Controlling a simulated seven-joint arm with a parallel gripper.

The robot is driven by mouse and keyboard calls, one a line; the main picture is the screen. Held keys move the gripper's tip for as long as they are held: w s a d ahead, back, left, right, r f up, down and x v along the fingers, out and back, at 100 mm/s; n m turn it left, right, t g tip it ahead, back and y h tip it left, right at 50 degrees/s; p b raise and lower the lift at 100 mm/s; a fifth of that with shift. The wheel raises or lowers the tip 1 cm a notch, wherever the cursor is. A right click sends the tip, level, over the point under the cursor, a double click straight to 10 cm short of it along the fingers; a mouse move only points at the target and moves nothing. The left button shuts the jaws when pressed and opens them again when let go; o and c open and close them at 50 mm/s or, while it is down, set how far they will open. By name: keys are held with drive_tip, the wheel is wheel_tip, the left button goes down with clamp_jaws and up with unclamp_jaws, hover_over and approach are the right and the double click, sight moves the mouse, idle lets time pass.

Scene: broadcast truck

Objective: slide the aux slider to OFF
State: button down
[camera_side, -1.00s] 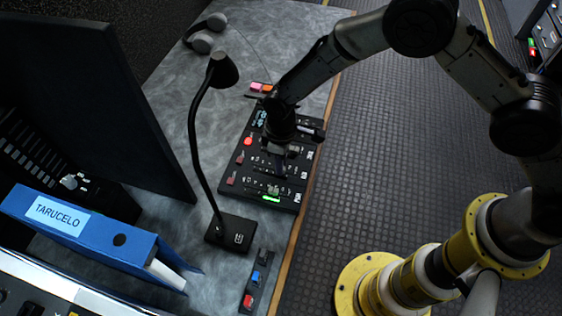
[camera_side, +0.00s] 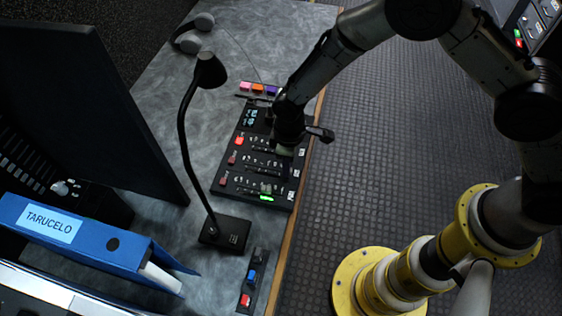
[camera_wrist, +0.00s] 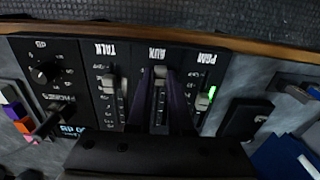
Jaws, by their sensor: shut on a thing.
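The black control panel (camera_side: 258,178) lies on the desk near its front edge. The wrist view shows its slider strips (camera_wrist: 90,60) labelled TALK, AUX and PGM. The aux slider knob (camera_wrist: 160,71) is at the upper end of its slot, close to the AUX label. My gripper (camera_wrist: 160,82) is shut on this knob, with one dark finger on each side of it. In the side view my gripper (camera_side: 287,150) is low over the panel and hides the knob. The OFF mark cannot be made out.
The TALK knob (camera_wrist: 110,82) and PGM knob (camera_wrist: 203,102) flank the fingers closely. A gooseneck microphone (camera_side: 184,130) stands left of the panel.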

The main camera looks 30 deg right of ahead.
drive_tip(key=shift+s+d, duration=0.15)
drive_tip(key=c, duration=0.8)
unclamp_jaws()
wheel_tip(320, 180, up, 14)
drive_tip(key=shift+f, duration=0.1)
